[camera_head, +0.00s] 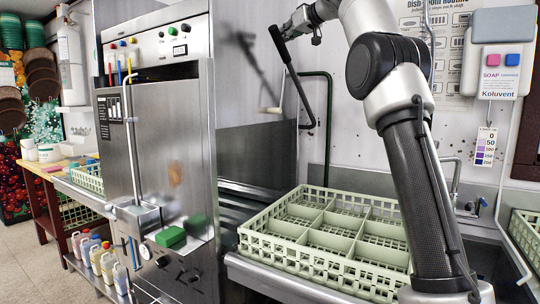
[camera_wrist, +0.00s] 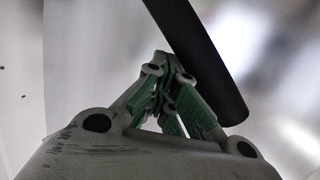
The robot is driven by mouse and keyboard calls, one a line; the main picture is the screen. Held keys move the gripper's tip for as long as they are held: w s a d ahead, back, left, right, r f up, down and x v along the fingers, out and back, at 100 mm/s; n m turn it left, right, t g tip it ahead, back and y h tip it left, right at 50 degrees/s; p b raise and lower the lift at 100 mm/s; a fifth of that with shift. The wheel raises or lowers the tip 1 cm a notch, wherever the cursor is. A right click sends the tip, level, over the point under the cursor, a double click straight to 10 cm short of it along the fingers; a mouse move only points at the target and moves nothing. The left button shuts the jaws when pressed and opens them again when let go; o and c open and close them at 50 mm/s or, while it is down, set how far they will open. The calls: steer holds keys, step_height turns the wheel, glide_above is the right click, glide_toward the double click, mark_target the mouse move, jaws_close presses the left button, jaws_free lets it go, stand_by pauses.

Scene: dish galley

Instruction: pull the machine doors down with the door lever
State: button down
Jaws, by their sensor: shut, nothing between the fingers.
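The door lever (camera_head: 294,72) is a black bent bar at the right side of the steel dish machine (camera_head: 160,150). It slants from upper left down to lower right, with its free end raised. It also shows in the wrist view (camera_wrist: 195,55), where its blunt end lies right of the fingers. My gripper (camera_head: 288,30) is up beside the lever's upper part. In the wrist view its green-padded fingers (camera_wrist: 175,65) are closed together with nothing between them. The bar passes close to the fingertips; I cannot tell whether they touch. The state of the machine doors is unclear from this angle.
A pale green dish rack (camera_head: 330,235) sits on the steel counter below my arm. A dark green pipe (camera_head: 328,120) runs up the wall right of the lever. A soap dispenser (camera_head: 498,70) hangs at right. Space between lever and rack looks clear.

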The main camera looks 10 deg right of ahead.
steer(key=s+a+f, duration=0.3)
steer(key=f, duration=0.4)
steer(key=s+a+f, duration=0.3)
steer(key=f, duration=0.4)
steer(key=s+a+f, duration=0.3)
steer(key=f, duration=0.5)
step_height(320, 180, down, 29)
steer(key=r+v, duration=0.2)
steer(key=v, duration=0.8)
steer(key=shift+w+d+r, duration=0.15)
steer(key=shift+d+r, duration=0.1)
stand_by(0.9)
stand_by(0.7)
